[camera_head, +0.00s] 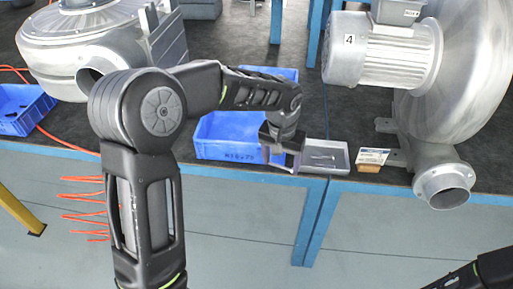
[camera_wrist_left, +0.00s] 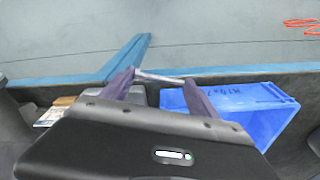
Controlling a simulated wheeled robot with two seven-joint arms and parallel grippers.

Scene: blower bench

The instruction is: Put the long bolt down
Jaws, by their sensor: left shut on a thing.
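My left gripper (camera_head: 282,160) hangs at the bench's front edge, in front of the blue bin's right end and just left of the small grey tray (camera_head: 342,166). In the left wrist view the left gripper (camera_wrist_left: 160,78) is shut on the long bolt (camera_wrist_left: 158,77), a thin silvery rod spanning between its two fingertips. The bolt is hard to make out in the head view. The grey tray holds a small metallic piece (camera_head: 322,157) and shows partly behind a finger in the wrist view. My right gripper is out of view; only part of that arm shows at lower right.
A blue bin (camera_head: 225,151) stands left of the tray. A card on a wooden block (camera_head: 369,167) sits right of it. Large grey blowers stand at right (camera_head: 385,50) and left (camera_head: 85,40). Another blue bin (camera_head: 30,122) is far left. The floor in front is clear.

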